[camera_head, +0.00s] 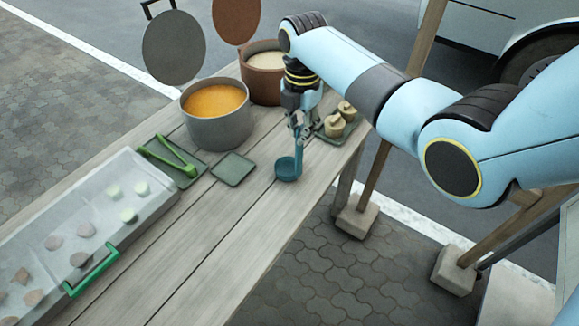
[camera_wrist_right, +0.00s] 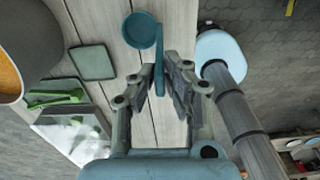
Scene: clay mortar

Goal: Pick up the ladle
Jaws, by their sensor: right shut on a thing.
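The ladle (camera_head: 287,169) is teal with a round bowl and a straight handle. My right gripper (camera_head: 299,127) is shut on its handle. The bowl hangs below the gripper, over the table's right part; whether it touches the wood I cannot tell. In the right wrist view the ladle (camera_wrist_right: 142,30) shows its bowl beyond the fingertips, and its handle runs between the fingers of the gripper (camera_wrist_right: 162,82). My left gripper is in neither view.
A grey pot (camera_head: 222,130) of orange soup and a brown pot (camera_head: 262,88) stand behind. A small green tray (camera_head: 233,169), green tongs (camera_head: 170,158) and a clear bin (camera_head: 95,215) lie left. Wooden pestle-like pieces (camera_head: 337,122) stand right, near the table edge.

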